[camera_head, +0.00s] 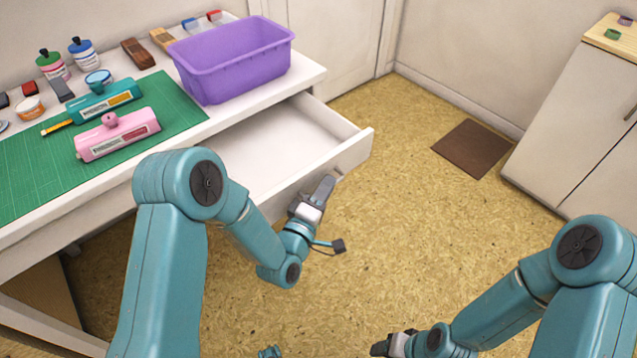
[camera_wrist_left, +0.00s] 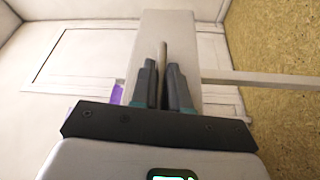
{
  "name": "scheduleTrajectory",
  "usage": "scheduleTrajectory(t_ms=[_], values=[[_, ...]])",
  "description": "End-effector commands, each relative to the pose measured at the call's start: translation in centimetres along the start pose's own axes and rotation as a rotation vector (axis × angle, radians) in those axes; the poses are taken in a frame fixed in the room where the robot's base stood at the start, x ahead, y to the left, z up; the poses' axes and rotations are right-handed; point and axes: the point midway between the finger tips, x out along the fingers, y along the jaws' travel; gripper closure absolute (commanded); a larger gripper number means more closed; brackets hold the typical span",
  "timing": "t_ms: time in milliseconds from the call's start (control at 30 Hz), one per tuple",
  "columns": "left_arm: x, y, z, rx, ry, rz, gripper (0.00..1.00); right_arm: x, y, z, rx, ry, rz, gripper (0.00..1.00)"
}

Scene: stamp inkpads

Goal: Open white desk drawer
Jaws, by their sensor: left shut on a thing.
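The white desk drawer (camera_head: 358,152) is pulled well out of the desk, and its inside looks empty where it shows. My left gripper (camera_head: 326,188) is at the drawer's front panel. In the left wrist view, the fingers of my left gripper (camera_wrist_left: 160,88) are shut on the thin drawer handle (camera_wrist_left: 163,54). The fingers partly hide the handle. My right gripper (camera_head: 390,345) is low near the bottom edge, away from the desk, and its fingers are too small to read.
On the white desk (camera_head: 312,76) are a purple bin (camera_head: 232,80), a green mat (camera_head: 30,180), pink (camera_head: 118,135) and teal (camera_head: 100,100) stamp rollers, and several small bottles and stamps. A white cabinet (camera_head: 580,120) stands right. The floor between has a brown mat (camera_head: 472,149).

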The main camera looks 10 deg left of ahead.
Motion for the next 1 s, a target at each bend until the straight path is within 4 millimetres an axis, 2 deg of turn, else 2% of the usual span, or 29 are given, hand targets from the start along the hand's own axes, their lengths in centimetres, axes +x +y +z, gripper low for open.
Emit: scheduleTrajectory(t_ms=[367, 400, 433, 467, 1000], values=[[-0.23, 0.04, 0.39, -0.001, 0.001, -0.002, 1.0, 0.03, 0.01, 0.0, 0.0, 0.0, 0.0, 0.41], [-0.25, 0.05, 0.44, -0.001, 0.002, -0.002, 0.79, 0.03, 0.01, 0.0, 0.0, 0.0, 0.0, 0.41], [-0.25, 0.05, 0.44, -0.001, 0.002, -0.002, 0.69, 0.03, 0.01, 0.0, 0.0, 0.0, 0.0, 0.41], [-0.24, 0.05, 0.45, -0.001, 0.002, -0.001, 0.64, 0.03, 0.01, 0.0, 0.0, 0.0, 0.0, 0.41], [-0.1, -0.07, 0.41, 0.0, -0.001, 0.0, 0.64, 0.35, 0.13, -0.01, 0.0, 0.0, 0.0, 0.41]])
